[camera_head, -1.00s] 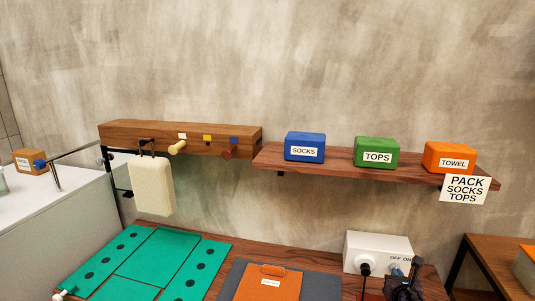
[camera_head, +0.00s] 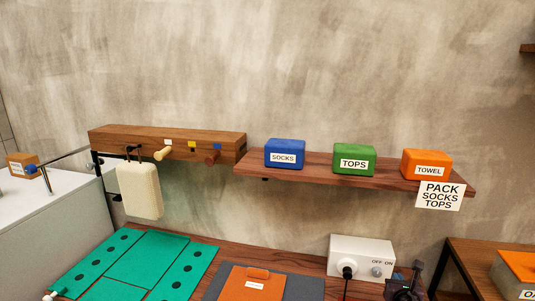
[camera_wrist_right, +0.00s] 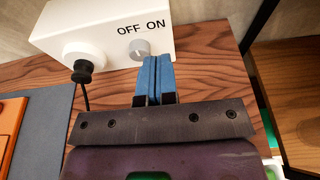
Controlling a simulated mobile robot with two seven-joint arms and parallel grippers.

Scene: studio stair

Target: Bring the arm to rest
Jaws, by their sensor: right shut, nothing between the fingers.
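My right gripper (camera_head: 414,271) shows at the lower right of the head view, in front of the white switch box (camera_head: 345,250). In the right wrist view its blue fingers (camera_wrist_right: 159,66) are shut together with nothing between them. Their tips lie just below the grey knob (camera_wrist_right: 139,49) on the white box, which carries the words OFF and ON. I cannot tell whether the tips touch the box. The knob also shows in the head view (camera_head: 377,272). My left gripper is not in view.
A black plug (camera_wrist_right: 82,70) with a cord sits in the box. A shelf (camera_head: 310,169) above holds blue, green and orange packs. A cream bag (camera_head: 139,190) hangs at left.

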